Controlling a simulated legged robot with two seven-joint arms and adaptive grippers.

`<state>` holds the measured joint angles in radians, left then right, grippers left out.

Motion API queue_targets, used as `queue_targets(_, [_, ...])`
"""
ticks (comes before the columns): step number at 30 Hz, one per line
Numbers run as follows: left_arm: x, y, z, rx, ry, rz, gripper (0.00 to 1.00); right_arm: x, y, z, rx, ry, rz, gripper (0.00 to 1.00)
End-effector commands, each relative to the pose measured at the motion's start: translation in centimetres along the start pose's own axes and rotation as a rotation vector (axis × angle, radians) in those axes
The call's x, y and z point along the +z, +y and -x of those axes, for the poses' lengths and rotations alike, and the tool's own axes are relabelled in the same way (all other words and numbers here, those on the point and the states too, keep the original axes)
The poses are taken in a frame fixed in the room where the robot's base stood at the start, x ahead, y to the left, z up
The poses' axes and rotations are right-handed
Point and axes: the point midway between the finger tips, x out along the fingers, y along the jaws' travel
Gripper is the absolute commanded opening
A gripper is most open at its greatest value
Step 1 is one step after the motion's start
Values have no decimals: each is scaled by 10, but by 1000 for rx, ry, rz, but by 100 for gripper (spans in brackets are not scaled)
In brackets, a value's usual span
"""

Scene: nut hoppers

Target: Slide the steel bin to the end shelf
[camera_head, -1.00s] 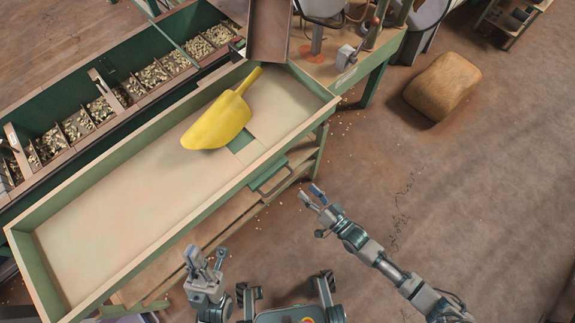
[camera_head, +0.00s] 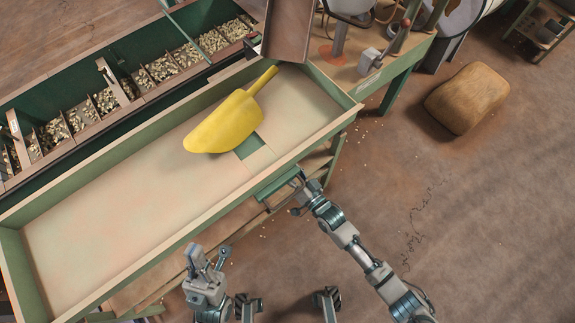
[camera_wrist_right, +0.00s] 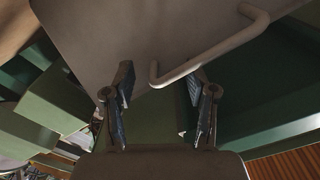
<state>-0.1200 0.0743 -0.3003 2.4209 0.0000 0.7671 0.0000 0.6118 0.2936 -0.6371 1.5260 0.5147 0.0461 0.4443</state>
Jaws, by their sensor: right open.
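A grey metal panel (camera_wrist_right: 110,30) with a bent bar handle (camera_wrist_right: 215,48) fills the top of the right wrist view; it looks like the steel bin's front. In the head view a green-grey box front (camera_head: 275,182) with a handle sits under the long tray's near edge, mostly hidden. My right gripper (camera_head: 299,188) is at this handle, partly hidden by its own arm. In the wrist view its fingers (camera_wrist_right: 162,82) are apart, with the handle's near end between their tips; contact is unclear. My left gripper (camera_head: 207,254) is open and empty before the tray.
A yellow scoop (camera_head: 228,122) lies in the wide wooden tray (camera_head: 110,240). Nut-filled compartments (camera_head: 108,102) run behind it. A lower shelf (camera_head: 150,277) shows under the tray. A brown sack (camera_head: 467,98) lies on the floor at right. Floor at the lower right is clear.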

Motion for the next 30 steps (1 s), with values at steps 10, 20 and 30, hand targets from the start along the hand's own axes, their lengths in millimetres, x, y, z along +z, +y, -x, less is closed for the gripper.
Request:
queue_targets(10, [0,0,-2,4,7,-1,0,0,0,-3,0,0,1,57])
queue_targets(20, [0,0,-1,4,5,-1,0,1,1,-3,2,-2,1,0])
queue_targets(30, [-1,0,-2,5,7,-1,0,3,1,-2,5,-6,3,0])
